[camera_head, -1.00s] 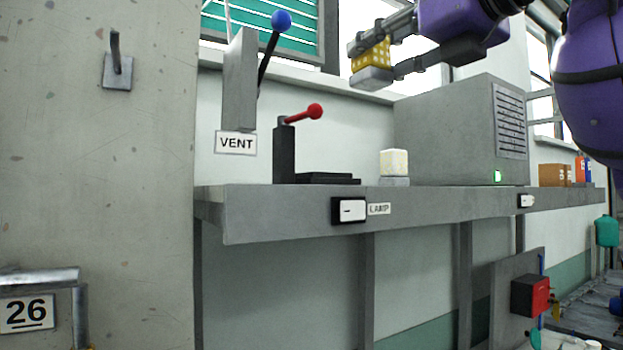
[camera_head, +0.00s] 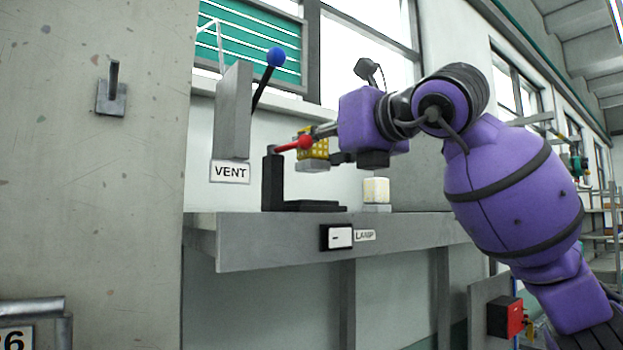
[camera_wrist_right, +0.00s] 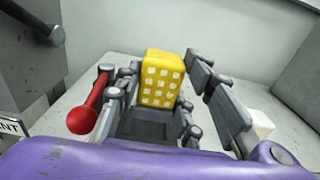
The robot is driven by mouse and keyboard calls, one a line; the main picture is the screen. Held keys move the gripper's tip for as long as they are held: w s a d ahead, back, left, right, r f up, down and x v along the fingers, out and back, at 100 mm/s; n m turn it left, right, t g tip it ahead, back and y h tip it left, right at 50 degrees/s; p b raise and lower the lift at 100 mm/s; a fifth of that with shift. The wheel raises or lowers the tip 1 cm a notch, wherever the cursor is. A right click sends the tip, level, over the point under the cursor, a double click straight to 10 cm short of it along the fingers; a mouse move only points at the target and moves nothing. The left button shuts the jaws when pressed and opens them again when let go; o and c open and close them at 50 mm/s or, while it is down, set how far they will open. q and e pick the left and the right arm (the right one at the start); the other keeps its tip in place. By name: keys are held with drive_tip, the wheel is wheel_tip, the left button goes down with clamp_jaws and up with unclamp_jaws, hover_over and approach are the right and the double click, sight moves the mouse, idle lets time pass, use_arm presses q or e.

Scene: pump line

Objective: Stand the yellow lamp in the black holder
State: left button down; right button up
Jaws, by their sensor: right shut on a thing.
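The yellow lamp (camera_head: 319,149) is a yellow block with a pale grid of squares and a grey piece under it. My right gripper (camera_head: 323,144) is shut on it, above the shelf. In the right wrist view the lamp (camera_wrist_right: 161,78) stands between the fingers (camera_wrist_right: 165,90). The black holder (camera_head: 315,206) looks like the low black plate on the shelf, beside a black post (camera_head: 272,183) with a red-knobbed lever (camera_head: 296,144). The lamp is above the plate with a gap. In the wrist view the dark plate (camera_wrist_right: 148,131) shows below the lamp, partly hidden. My left gripper is out of view.
The red knob (camera_wrist_right: 82,119) is close to the left finger in the wrist view. A cream block (camera_head: 376,190) stands on the shelf (camera_head: 290,245) to the plate's right. A grey panel with VENT sign (camera_head: 230,172) and a blue-knobbed lever (camera_head: 276,58) are at the left.

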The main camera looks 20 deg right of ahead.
sight(312, 172)
drive_tip(key=shift+w+f, duration=0.8)
drive_tip(key=shift+f, duration=0.2)
drive_tip(key=f, duration=0.3)
drive_tip(key=shift+w+a+f, duration=0.15)
drive_tip(key=shift+w+f, duration=0.05)
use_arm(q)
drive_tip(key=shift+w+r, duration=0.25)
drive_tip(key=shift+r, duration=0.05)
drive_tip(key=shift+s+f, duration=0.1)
use_arm(e)
drive_tip(key=shift+f, duration=0.15)
drive_tip(key=o, duration=1.2)
drive_tip(key=shift+f, duration=0.1)
